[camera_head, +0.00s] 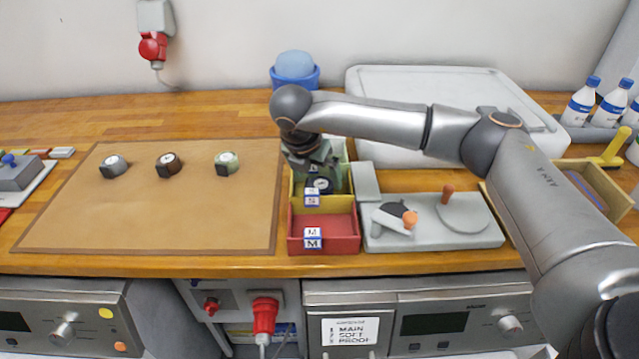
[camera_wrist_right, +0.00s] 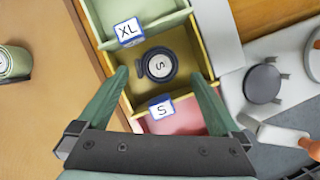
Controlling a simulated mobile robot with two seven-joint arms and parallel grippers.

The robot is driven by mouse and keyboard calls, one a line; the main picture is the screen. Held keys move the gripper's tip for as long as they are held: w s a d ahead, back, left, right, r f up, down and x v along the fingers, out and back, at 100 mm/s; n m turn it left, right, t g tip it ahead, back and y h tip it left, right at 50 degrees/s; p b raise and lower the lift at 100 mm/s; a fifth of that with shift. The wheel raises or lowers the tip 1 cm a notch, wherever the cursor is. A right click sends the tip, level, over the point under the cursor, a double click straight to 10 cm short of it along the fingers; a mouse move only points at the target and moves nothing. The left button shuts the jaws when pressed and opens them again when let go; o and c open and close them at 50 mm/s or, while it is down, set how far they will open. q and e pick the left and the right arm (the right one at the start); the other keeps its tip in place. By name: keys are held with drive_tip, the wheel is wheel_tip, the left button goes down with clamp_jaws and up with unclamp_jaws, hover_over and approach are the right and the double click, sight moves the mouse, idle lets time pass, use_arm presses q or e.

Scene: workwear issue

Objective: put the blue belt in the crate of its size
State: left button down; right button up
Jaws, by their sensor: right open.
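A dark, bluish rolled belt (camera_wrist_right: 159,65) lies in the yellow crate (camera_wrist_right: 205,48), label up and reading S; in the head view it shows partly under my gripper (camera_head: 320,185). The yellow crate's tag (camera_wrist_right: 161,107) also reads S. My right gripper (camera_wrist_right: 160,76) is open above this crate, its fingers apart on either side of the belt and not touching it. In the head view the right gripper (camera_head: 316,168) hides part of the crates. The green crate (camera_wrist_right: 140,12) behind is tagged XL; the red crate (camera_head: 325,230) in front is tagged M and looks empty.
Three more rolled belts, greyish (camera_head: 113,166), brown (camera_head: 169,165) and green (camera_head: 227,163), stand on the brown mat (camera_head: 150,215). Right of the crates is a grey fixture (camera_head: 450,235) with an orange-tipped handle. A white bin (camera_head: 400,85) and blue tub (camera_head: 295,76) stand behind.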

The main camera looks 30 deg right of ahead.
drive_tip(key=b+v, duration=0.1)
drive_tip(key=v, duration=0.6)
drive_tip(key=shift+s+a+r, duration=0.1)
drive_tip(key=shift+a+r, duration=0.05)
drive_tip(key=shift+r, duration=0.2)
